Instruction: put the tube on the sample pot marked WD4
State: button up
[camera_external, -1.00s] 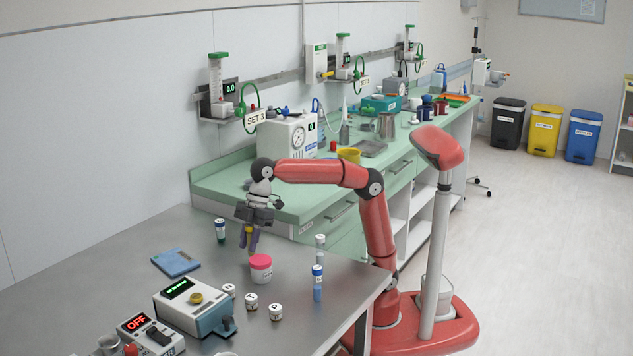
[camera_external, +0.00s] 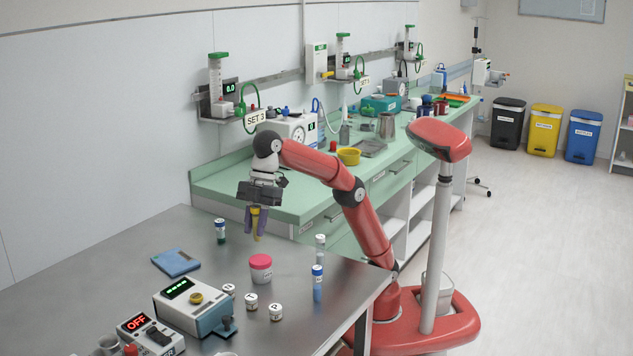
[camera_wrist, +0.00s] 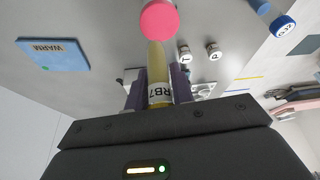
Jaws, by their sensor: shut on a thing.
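My gripper (camera_external: 256,222) is shut on a yellow tube (camera_external: 256,232) and holds it upright above the steel table. In the wrist view the tube (camera_wrist: 157,62) sits between the purple fingers (camera_wrist: 158,88) and bears a label reading RB7. A white pot with a pink lid (camera_external: 261,266) stands on the table, below and a little right of the tube. Its label is too small to read here. In the wrist view the pink lid (camera_wrist: 159,18) shows beyond the tube's far end.
Capped tubes stand near the pot: one at left (camera_external: 220,231), one at right (camera_external: 320,246) and a blue one (camera_external: 318,284). Small white pots (camera_external: 251,301) and a boxy device (camera_external: 195,304) stand in front. A blue WARM pad (camera_external: 176,262) lies left.

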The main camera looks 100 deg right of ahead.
jog(key=shift+s+a+f, duration=0.1)
jog(key=shift+s+a, duration=0.05)
jog(key=shift+a, duration=0.4)
jog(key=shift+f, duration=0.25)
jog(key=shift+f+b, duration=0.5)
jog(key=shift+f, duration=1.6)
jog(key=o, duration=1)
jog(key=shift+f, duration=0.1)
jog(key=shift+c, duration=0.2)
